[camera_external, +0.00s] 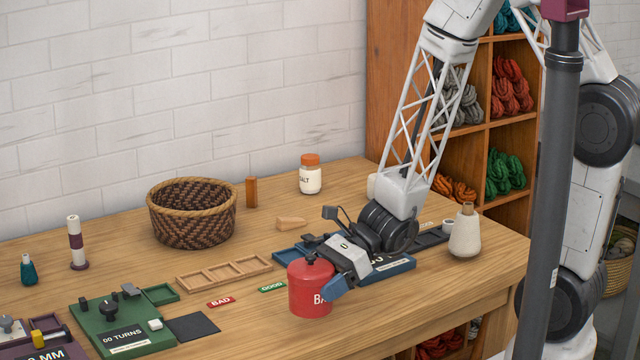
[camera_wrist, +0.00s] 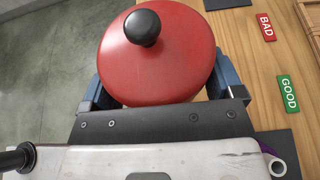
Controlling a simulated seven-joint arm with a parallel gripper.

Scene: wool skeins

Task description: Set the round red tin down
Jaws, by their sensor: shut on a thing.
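The round red tin (camera_external: 311,292) has a black knob on its lid and white lettering on its side. It looks upright, near the front edge of the table. My gripper (camera_external: 322,283) is shut on the tin's sides from the right. In the wrist view the tin (camera_wrist: 150,75) fills the top middle, with a blue finger on each side of my gripper (camera_wrist: 160,85). The tin hides the table under it, and I cannot tell whether its base touches the wood.
Red BAD (camera_external: 221,302) and green GOOD (camera_external: 271,287) labels lie left of the tin. A dark square pad (camera_external: 192,327), a green winding device (camera_external: 122,325) and an empty wooden tray (camera_external: 223,273) lie farther left. A white cone (camera_external: 465,234) stands right.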

